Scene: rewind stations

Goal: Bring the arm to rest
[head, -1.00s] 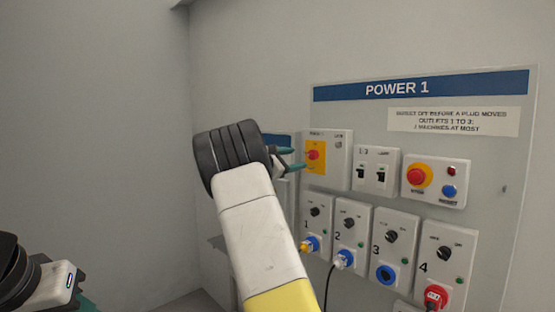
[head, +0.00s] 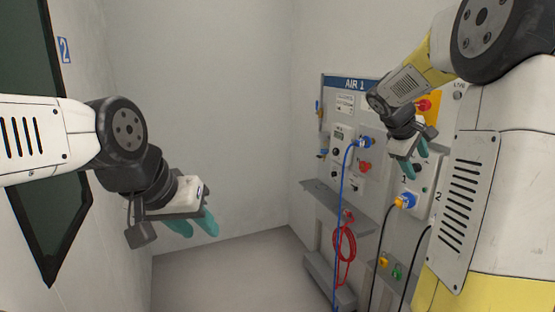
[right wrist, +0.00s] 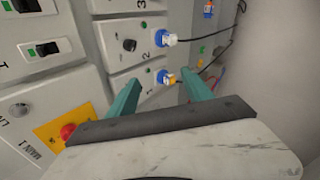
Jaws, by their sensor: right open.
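My right arm comes in from the right in the head view. Its right gripper (head: 414,162) hangs in front of the power panel, fingers pointing down, open and empty. In the right wrist view the two teal fingers of the right gripper (right wrist: 160,92) stand apart, with panel outlets behind them and nothing between. My left gripper (head: 199,226) is at left of centre in the head view, fingers pointing down and to the right. Its fingers look apart and empty, above the floor and clear of the walls.
The air panel (head: 337,172) stands in the corner, with a blue hose (head: 342,215) and a coiled red hose (head: 345,243). Black cables hang from outlets beside my right arm. A red knob on yellow (right wrist: 68,131) is near the right gripper. The floor (head: 225,275) is clear.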

